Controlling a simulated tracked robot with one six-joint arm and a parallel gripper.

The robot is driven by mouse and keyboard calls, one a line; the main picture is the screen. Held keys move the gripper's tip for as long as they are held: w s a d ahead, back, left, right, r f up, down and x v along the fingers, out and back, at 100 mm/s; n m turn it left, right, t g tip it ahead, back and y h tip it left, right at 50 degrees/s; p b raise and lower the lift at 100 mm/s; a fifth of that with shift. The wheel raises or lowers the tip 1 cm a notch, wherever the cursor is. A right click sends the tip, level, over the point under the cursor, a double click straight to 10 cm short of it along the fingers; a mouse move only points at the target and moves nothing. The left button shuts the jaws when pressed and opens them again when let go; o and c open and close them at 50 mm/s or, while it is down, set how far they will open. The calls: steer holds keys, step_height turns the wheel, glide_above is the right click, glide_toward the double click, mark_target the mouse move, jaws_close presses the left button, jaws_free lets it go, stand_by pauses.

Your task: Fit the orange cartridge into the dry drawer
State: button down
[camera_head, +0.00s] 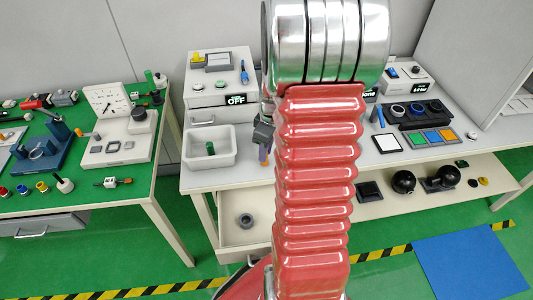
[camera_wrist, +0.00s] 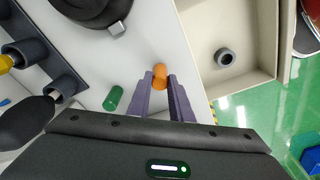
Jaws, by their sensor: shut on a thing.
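My gripper (camera_wrist: 165,76) is shut on the orange cartridge (camera_wrist: 160,82) in the wrist view. The cartridge sits between the tips of the two purple fingers, above a pale surface. In the head view my gripper is mostly hidden behind my red arm, and the cartridge cannot be made out clearly. An open, pale drawer (camera_head: 232,235) under the workbench holds a grey ring-shaped piece (camera_head: 246,220). The drawer also shows at the upper right of the wrist view (camera_wrist: 250,80), to the right of my gripper. No label shows whether it is the dry one.
A green cylinder (camera_head: 210,148) lies in a white tray (camera_head: 232,160) on the bench, left of my arm. A white box reading OFF (camera_head: 218,98) stands behind it. Black balls (camera_head: 404,181) stand on the lower shelf. The left table (camera_head: 150,178) is crowded.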

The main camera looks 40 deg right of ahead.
step_height(320, 180, up, 10)
stand_by(0.5)
steer(key=shift+a+f, duration=0.1)
steer(key=shift+f, duration=0.05)
stand_by(0.3)
